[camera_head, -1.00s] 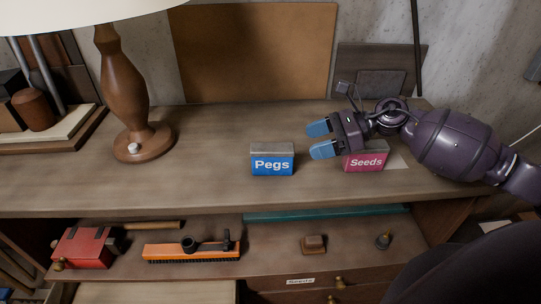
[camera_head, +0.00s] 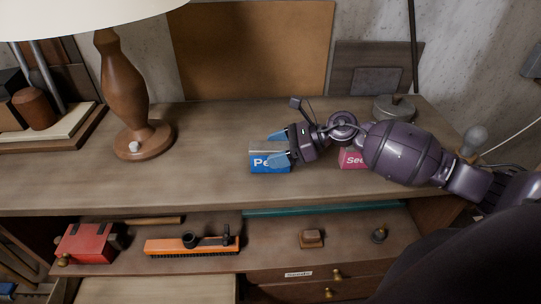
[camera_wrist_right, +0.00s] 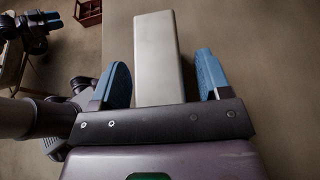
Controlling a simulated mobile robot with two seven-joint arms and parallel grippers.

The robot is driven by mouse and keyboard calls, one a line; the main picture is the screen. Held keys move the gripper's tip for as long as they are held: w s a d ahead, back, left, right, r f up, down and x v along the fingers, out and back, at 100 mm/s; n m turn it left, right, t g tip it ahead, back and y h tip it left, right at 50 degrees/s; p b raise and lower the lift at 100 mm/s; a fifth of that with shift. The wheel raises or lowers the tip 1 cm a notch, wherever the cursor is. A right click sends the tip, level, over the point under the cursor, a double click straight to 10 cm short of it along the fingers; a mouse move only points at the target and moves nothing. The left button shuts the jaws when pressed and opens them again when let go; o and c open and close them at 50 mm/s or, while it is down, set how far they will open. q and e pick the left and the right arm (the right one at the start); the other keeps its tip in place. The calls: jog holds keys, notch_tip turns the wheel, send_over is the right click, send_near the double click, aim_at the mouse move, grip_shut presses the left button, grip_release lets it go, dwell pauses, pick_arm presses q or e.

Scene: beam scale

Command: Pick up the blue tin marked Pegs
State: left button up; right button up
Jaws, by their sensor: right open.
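The blue tin marked Pegs (camera_head: 262,166) stands on the wooden bench top, its right part and label partly hidden by my right gripper (camera_head: 279,148). That gripper is open, its blue fingers reaching in from the right at the tin. In the right wrist view, the tin's pale lid (camera_wrist_right: 157,45) lies between the two spread fingers, with a gap on each side. The fingers look apart from the tin there. What looks like my left gripper (camera_wrist_right: 40,20) is small at the upper left of the wrist view; its opening is unclear.
A pink Seeds tin (camera_head: 351,160) stands to the right, partly hidden by my right arm. A wooden lamp (camera_head: 125,85) stands left. A round grey object (camera_head: 394,107) is behind my arm. The lower shelf holds an orange brush (camera_head: 190,247) and a red box (camera_head: 88,243). The bench left of Pegs is clear.

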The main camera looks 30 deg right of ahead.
jog(key=c, duration=1.1)
